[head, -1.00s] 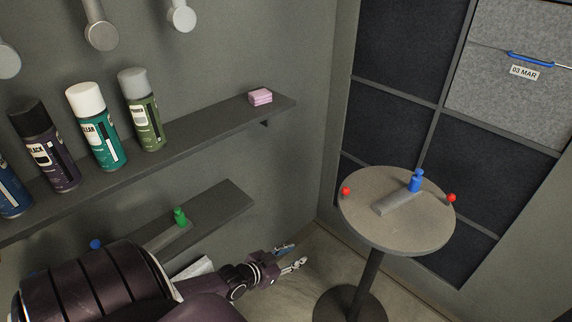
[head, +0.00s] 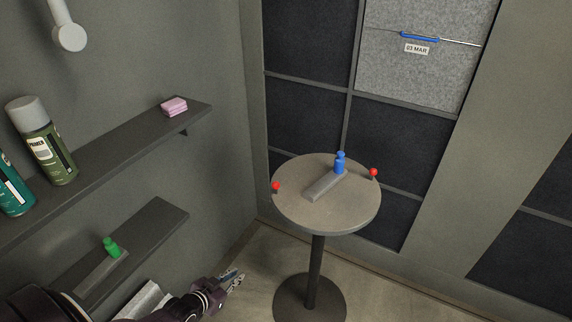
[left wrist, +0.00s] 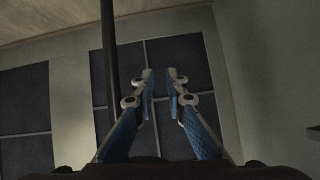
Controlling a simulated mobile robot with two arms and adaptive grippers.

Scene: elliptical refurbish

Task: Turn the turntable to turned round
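The turntable (head: 295,211) is a round grey-brown disc on a dark post and round foot, in the middle of the head view. Two red knobs stand at its rim, one at the left (head: 276,187) and one at the right back (head: 374,172). A grey bar (head: 322,187) with a blue knob-topped piece (head: 340,164) at its far end lies on the disc. My left gripper (head: 238,279) is low and left of the post, apart from the turntable. Its fingers (left wrist: 160,75) are parted with a narrow, empty gap. My right gripper is not in view.
Shelves on the left wall hold spray cans (head: 42,140), a pink block (head: 174,106) and a green knobbed piece (head: 112,247). The floor right of the post is clear.

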